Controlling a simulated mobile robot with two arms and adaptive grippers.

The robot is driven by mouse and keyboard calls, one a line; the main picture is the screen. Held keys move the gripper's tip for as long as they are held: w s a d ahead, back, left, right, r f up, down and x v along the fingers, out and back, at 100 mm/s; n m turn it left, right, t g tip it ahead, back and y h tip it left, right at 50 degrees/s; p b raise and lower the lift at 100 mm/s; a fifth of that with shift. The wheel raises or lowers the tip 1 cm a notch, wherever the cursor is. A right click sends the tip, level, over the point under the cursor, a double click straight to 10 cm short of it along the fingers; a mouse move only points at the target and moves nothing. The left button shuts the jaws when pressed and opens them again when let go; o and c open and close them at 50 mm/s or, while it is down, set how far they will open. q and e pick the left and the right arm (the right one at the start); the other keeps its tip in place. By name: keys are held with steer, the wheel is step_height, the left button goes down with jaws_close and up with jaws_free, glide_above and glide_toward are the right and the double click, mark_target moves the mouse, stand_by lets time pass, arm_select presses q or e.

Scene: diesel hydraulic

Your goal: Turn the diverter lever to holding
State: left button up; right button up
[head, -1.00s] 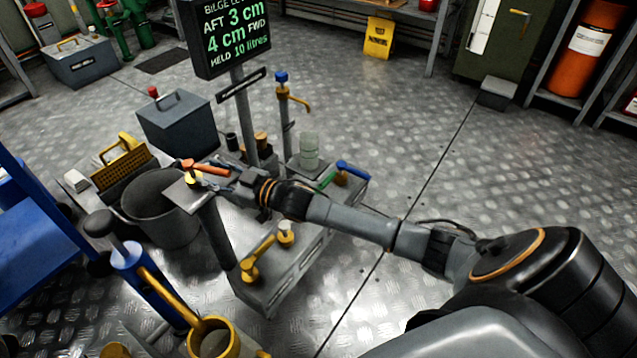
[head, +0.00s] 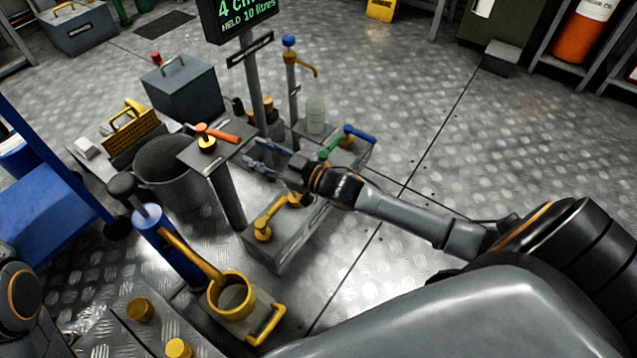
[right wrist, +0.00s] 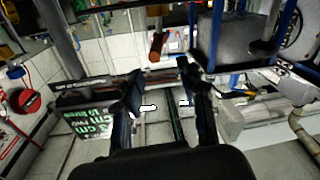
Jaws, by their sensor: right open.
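A lever with an orange-red handle (head: 222,135) sits on a yellow hub on top of a grey pedestal (head: 228,190) in the head view. It looks like the diverter lever, but no label for it is readable. Its handle points right. My right gripper (head: 262,158) is open and empty, to the right of the handle tip and apart from it. In the right wrist view my open fingers (right wrist: 168,108) have nothing between them. An orange-red handle end (right wrist: 157,46) shows beyond them there. My left gripper is out of view.
A dark bucket (head: 165,172) stands left of the pedestal. A yellow lever (head: 268,216), a blue-handled lever (head: 358,133) and a sign post (head: 257,85) stand close around my right arm. A blue pump (head: 165,240) is in front. Open floor (head: 440,130) lies to the right.

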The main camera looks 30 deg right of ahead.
steer(key=s+d+f+m+g+h+p, duration=0.3)
steer(key=s+d+f+h+p, duration=0.3)
steer(key=p, duration=1)
steer(key=s+d+f+g, duration=0.1)
steer(key=s+d+f, duration=0.2)
steer(key=s, duration=0.1)
steer(key=shift+f+m, duration=0.3)
